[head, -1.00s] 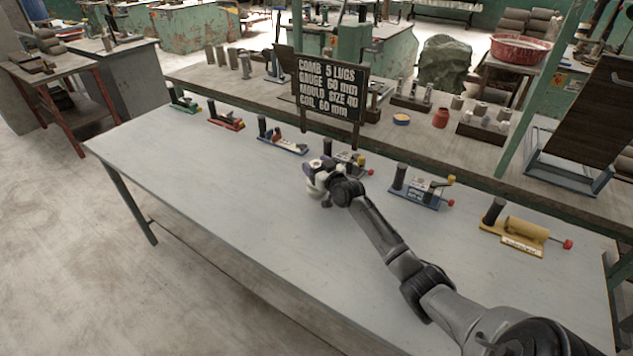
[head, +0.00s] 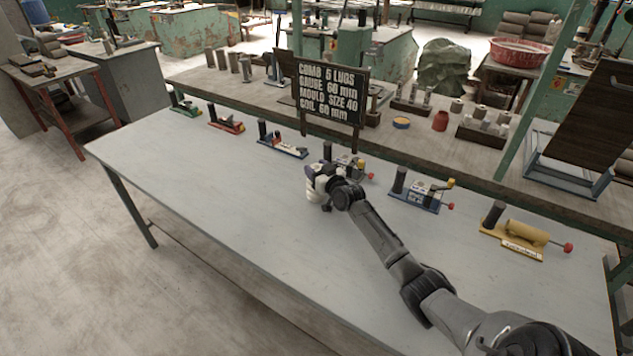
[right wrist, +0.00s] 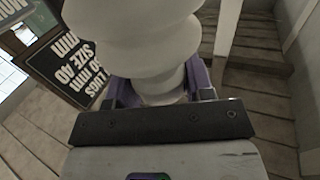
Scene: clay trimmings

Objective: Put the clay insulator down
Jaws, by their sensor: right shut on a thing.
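The clay insulator (head: 313,194) is pale and ribbed, and appears close to upright over the grey table (head: 215,185) in the head view. My right gripper (head: 320,179) is shut on it. In the right wrist view the insulator (right wrist: 146,42) fills the top middle, its narrow neck between the purple fingers of the gripper (right wrist: 160,92). Whether its lower end touches the table is unclear. My left gripper is not in view.
Several small tool fixtures line the table's back edge, including a blue one (head: 282,146) and a yellow one (head: 513,238). A fixture (head: 346,164) stands just behind my gripper. A dark sign (head: 331,92) stands behind. The table's left and front are clear.

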